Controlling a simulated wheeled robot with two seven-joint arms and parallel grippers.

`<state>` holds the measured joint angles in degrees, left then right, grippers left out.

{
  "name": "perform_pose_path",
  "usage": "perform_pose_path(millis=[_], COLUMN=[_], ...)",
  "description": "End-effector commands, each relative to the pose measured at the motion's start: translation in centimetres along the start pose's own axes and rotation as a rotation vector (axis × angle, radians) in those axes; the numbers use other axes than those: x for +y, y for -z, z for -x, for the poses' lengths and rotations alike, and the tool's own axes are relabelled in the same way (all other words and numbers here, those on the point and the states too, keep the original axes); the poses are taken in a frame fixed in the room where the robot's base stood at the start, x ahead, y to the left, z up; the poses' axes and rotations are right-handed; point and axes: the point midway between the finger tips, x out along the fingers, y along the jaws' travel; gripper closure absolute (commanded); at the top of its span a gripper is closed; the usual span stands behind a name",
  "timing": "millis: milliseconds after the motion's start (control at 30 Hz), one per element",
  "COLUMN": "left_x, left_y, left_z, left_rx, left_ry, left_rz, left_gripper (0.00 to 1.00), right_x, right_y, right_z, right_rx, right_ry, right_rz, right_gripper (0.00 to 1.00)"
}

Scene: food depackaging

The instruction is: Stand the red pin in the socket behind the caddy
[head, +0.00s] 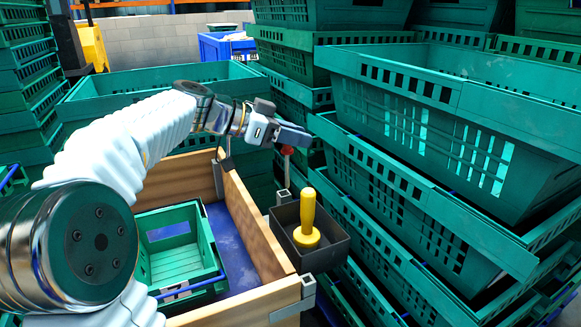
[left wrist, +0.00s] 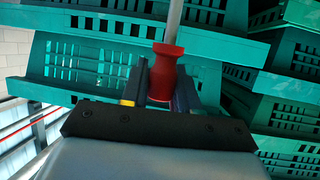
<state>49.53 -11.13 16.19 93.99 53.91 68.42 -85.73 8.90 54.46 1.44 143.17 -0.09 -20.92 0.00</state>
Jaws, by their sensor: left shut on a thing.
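My left gripper (head: 293,137) reaches out from the left over the wooden bin's far right corner. It is shut on the red pin (head: 287,150), which has a red head and a thin grey shaft hanging down. In the left wrist view the red head (left wrist: 163,72) sits between the two fingers of the left gripper (left wrist: 162,88). The dark caddy (head: 336,252) hangs at the bin's right side. The grey socket (head: 283,197) stands just behind it. The shaft's lower end is at or just above the socket; I cannot tell whether it is inside. My right gripper is not in view.
A yellow-handled tool (head: 308,212) stands in the caddy, close in front of the socket. The wooden bin (head: 255,225) holds a small green crate (head: 206,232). Stacked green crates (head: 440,100) rise close on the right and behind, leaving little room there.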

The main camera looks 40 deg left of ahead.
Motion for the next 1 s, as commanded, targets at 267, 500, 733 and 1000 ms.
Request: perform_pose_path(millis=[267, 500, 733, 1000], left_x=[-5.5, -7.3, -8.2, -8.2], left_y=[-3.3, -5.3, -8.1, -9.0], left_z=[-2.5, -3.8, -5.1, -5.5], left_rx=[0.0, 0.001, 0.0, 0.001], left_ry=[-0.002, -0.001, -0.002, -0.001], left_rz=[0.005, 0.0, 0.003, -0.001], left_gripper=[1.0, 1.0, 1.0, 1.0], right_x=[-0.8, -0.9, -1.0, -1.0], right_y=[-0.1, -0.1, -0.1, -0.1], right_z=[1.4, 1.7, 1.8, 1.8], right_rx=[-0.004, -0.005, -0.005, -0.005], right_ry=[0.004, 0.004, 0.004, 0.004], right_rz=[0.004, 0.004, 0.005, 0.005], right_gripper=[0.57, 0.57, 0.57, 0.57])
